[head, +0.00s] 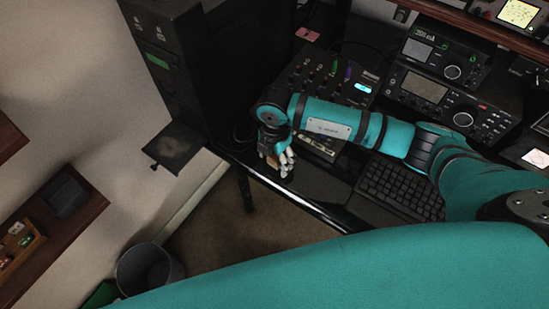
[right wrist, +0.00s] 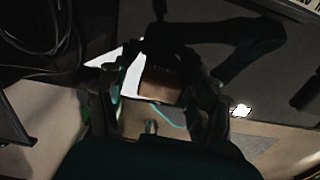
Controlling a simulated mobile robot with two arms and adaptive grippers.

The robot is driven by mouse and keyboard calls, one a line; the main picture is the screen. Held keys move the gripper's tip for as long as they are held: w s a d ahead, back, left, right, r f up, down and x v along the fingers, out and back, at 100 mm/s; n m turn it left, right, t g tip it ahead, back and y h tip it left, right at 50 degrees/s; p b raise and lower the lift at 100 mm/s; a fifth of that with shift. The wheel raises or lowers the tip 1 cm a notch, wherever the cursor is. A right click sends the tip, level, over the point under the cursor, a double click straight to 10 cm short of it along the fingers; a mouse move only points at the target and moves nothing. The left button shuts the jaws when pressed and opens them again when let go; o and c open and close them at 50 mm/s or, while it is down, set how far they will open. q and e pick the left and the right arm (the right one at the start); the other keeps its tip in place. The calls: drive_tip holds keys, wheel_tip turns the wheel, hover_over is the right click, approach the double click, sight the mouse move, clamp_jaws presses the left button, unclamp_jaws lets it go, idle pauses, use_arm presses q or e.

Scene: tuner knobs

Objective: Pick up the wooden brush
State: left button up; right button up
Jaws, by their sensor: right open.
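A small brown piece that looks like the wooden brush (right wrist: 160,84) lies between the two dark fingers of my right gripper in the right wrist view. The picture is dark, and most of its shape is hidden. In the head view my right gripper (head: 280,165) hangs over the front left edge of the desk, pointing down. A bit of brown (head: 271,161) shows beside its fingers. The right gripper is open around the brown piece; I cannot tell whether a finger touches it. My left gripper is not in view.
A keyboard (head: 402,189) lies on the desk right of the gripper. A mixer panel (head: 318,76) and radios (head: 447,104) stand behind. A dark tower (head: 170,60) stands left. A bin (head: 148,270) is on the floor, and a wooden shelf (head: 50,225) is at left.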

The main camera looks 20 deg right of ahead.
sight(275, 156)
drive_tip(key=c, duration=1.3)
drive_tip(key=shift+o, duration=0.2)
drive_tip(key=shift+r, duration=0.6)
wheel_tip(275, 156, up, 2)
drive_tip(key=shift+r+b, duration=0.1)
drive_tip(key=shift+b, duration=0.3)
drive_tip(key=s+a+r+b, duration=0.1)
drive_tip(key=s+a+b, duration=0.1)
drive_tip(key=s+a, duration=0.6)
drive_tip(key=s, duration=0.5)
drive_tip(key=shift+s+a+r, duration=0.2)
drive_tip(key=shift+s+r, duration=0.1)
drive_tip(key=shift+s, duration=0.1)
